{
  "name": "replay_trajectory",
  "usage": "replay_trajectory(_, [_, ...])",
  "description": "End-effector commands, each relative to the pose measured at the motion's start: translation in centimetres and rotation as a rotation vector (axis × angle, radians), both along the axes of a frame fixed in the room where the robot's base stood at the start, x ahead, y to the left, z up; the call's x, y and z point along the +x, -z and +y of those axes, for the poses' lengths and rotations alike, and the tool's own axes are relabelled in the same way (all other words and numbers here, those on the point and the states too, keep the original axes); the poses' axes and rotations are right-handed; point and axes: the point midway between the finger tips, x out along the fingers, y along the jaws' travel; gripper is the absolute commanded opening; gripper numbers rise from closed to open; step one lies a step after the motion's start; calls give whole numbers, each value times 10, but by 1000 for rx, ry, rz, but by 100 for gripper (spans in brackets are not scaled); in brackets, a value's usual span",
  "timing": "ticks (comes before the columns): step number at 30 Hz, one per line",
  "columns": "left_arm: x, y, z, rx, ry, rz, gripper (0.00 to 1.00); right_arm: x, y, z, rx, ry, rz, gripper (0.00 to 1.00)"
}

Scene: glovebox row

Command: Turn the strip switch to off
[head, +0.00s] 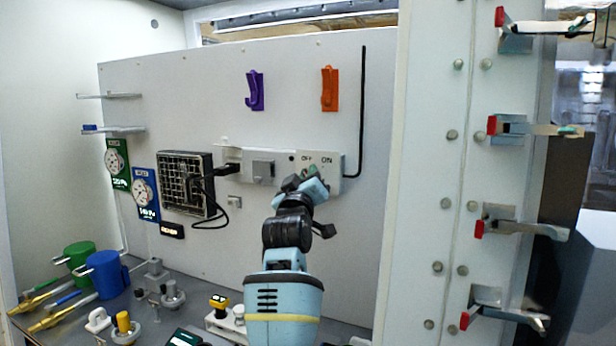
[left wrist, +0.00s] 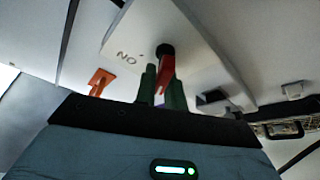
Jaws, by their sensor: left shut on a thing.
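The power strip (head: 259,166) is a pale box on the back panel, with OFF and ON printed at its right end. Its switch is a red lever (left wrist: 167,68) on a black pivot, clear in the left wrist view beside the ON mark. My left gripper (head: 311,175) reaches up to the strip's right end and hides most of the switch in the head view. In the left wrist view its green fingers (left wrist: 162,90) are shut on the red lever, one on each side. The OFF mark does not show there. My right gripper is not in view.
A black plug (head: 228,169) and cable run from the strip to a dark grille (head: 187,183) at left. Purple (head: 254,91) and orange (head: 330,89) hooks hang above. Valves and fittings crowd the bench below.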

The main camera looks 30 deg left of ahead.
Motion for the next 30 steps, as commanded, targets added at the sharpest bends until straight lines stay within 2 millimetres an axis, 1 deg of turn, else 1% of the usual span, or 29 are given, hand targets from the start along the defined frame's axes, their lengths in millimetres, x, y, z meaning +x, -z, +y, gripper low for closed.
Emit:
replay_trajectory(3, [0, 0, 0, -3, 1, 0, 0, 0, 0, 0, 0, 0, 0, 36])
replay_trajectory(4, [0, 0, 0, -3, 1, 0, 15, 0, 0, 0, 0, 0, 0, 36])
replay_trajectory(8, [0, 0, 0, -2, 1, 0, 32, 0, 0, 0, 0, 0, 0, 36])
replay_trajectory(17, [0, 0, 0, -1, 0, 0, 33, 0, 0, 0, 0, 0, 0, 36])
replay_trajectory(20, [-4, 3, -1, -1, 1, 1, 33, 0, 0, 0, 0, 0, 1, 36])
replay_trajectory(23, [-12, 6, -4, -1, 1, 1, 33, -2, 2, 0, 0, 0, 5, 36])
replay_trajectory(30, [-42, 17, -12, -1, 1, 1, 33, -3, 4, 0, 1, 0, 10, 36])
